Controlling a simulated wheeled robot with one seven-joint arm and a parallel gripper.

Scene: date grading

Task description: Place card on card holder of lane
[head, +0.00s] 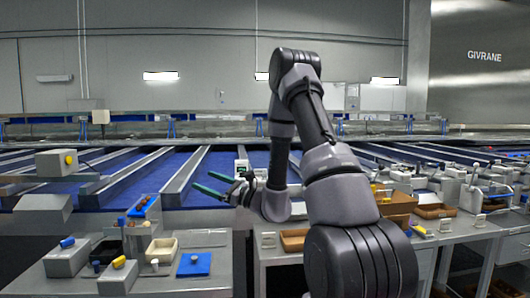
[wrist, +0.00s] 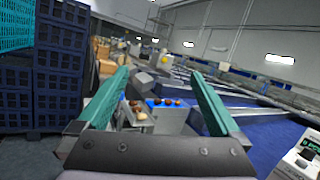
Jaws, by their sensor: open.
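My gripper (head: 208,183) has green fingers and reaches left over the blue lanes in the head view. In the wrist view its two fingers (wrist: 160,76) are spread apart with nothing between them. I cannot surely tell which piece is the card. Small pale upright pieces that may be cards or card holders stand on the right bench, one near its left end (head: 268,240) and another farther right (head: 445,225). No writing on these pieces is readable.
A white device with a green display (head: 242,167) stands just beyond my gripper; a similar one shows in the wrist view (wrist: 299,158). Metal dividers (head: 185,173) separate the blue lanes. Stacked dark blue crates (wrist: 58,65) stand left in the wrist view.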

